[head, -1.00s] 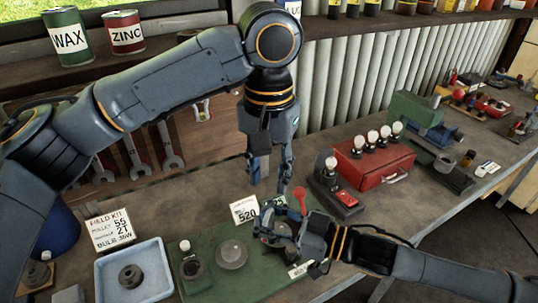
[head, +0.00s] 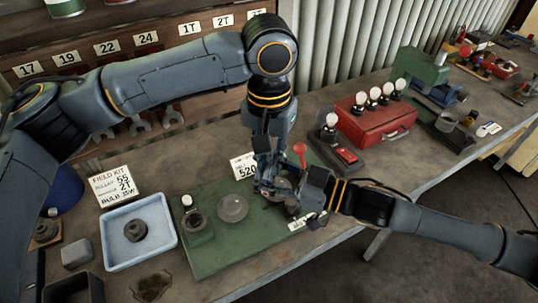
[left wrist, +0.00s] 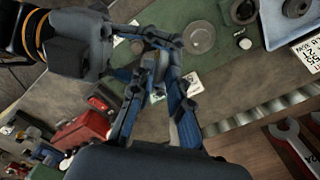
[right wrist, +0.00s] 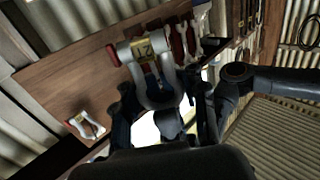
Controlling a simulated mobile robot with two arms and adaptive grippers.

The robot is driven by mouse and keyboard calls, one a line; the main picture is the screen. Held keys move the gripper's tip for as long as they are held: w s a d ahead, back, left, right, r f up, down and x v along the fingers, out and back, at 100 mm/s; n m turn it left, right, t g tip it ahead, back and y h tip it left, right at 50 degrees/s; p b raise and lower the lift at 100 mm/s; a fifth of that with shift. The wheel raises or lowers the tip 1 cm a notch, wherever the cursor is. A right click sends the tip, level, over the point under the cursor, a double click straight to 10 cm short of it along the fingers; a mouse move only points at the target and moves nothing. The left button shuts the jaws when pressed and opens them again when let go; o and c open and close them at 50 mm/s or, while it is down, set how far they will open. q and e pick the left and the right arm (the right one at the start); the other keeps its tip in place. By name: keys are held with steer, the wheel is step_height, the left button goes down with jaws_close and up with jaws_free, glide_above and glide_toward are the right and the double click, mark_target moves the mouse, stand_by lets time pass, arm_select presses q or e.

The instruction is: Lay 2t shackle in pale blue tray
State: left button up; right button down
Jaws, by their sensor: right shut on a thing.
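The pale blue tray (head: 110,254) lies at the left of the bench with a dark pulley (head: 133,230) inside. My right gripper (head: 284,187) is shut on a grey shackle, which shows best in the right wrist view (right wrist: 158,95). The shackle has a pale pin with a red end and a tag that I cannot read surely. My left gripper (head: 266,178) points down, its fingers right at my right gripper and the shackle. The left wrist view shows its blue fingers (left wrist: 157,62) close together at the tips. Whether they grip the shackle is hidden.
A field kit card (head: 114,188) stands behind the tray. A red case with bulbs (head: 375,138) stands to the right.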

steer(key=c, duration=0.7)
jaws_free()
steer(key=shift+o, duration=0.2)
